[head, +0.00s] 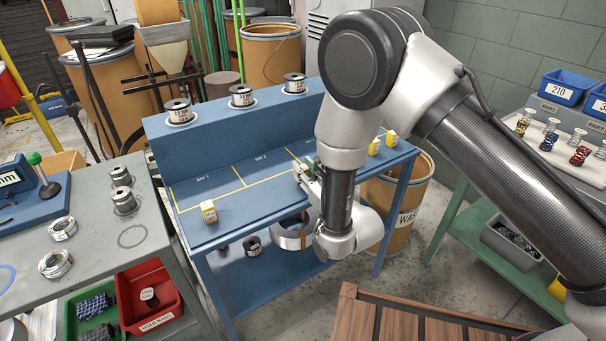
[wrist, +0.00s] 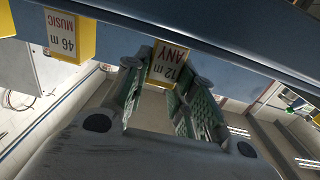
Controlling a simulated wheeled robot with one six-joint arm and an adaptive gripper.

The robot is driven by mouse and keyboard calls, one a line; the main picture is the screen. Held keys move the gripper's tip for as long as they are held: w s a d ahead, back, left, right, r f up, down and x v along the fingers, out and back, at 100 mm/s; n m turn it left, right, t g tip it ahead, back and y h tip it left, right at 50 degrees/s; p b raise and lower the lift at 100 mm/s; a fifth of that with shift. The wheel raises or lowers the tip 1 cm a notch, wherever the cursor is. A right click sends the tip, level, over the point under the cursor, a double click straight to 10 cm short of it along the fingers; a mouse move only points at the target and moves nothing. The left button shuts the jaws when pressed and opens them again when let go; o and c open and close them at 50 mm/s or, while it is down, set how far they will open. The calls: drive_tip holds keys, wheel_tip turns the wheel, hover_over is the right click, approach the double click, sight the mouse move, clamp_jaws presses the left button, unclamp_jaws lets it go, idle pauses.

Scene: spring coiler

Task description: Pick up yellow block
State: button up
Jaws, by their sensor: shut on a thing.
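My gripper (head: 305,173) is over the blue bench in the head view, partly hidden by my own arm. In the wrist view its green-padded fingers (wrist: 165,78) are shut on a yellow block (wrist: 168,65) whose white label reads "12 m ANY". The arm hides that block in the head view. A second yellow block (wrist: 70,35), labelled "46 m MUSIC", shows at the upper left of the wrist view, apart from the fingers. In the head view one yellow block (head: 208,211) stands at the bench's left, and two others, (head: 374,147) and (head: 391,139), stand at its right.
The blue bench (head: 220,190) has yellow bay lines and a raised back shelf with several wire spools (head: 242,96). A grey table (head: 140,205) stands at left, with a red bin (head: 150,300) below. A waste drum (head: 408,200) stands right of the bench.

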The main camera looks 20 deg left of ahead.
wheel_tip(320, 180, up, 12)
drive_tip(key=f, duration=0.1)
drive_tip(key=w+d+f+m+t+h, duration=0.25)
drive_tip(key=w+d, duration=0.35)
drive_tip(key=d, duration=0.5)
drive_tip(key=w+d+f+m+t+h, duration=0.1)
drive_tip(key=w+d+m+t+h, duration=0.15)
drive_tip(key=w+d, duration=0.6)
drive_tip(key=w+d+f+m+t+h, duration=0.1)
drive_tip(key=d+f+m+h, duration=0.2)
drive_tip(key=d, duration=1.2)
drive_tip(key=w+d+f+m+h, duration=0.1)
drive_tip(key=d+f+m+h, duration=0.3)
drive_tip(key=d, duration=1)
wheel_tip(320, 180, up, 10)
drive_tip(key=n+g+y, duration=0.6)
drive_tip(key=n+y, duration=0.6)
hover_over(305, 170)
drive_tip(key=shift+f, duration=0.25)
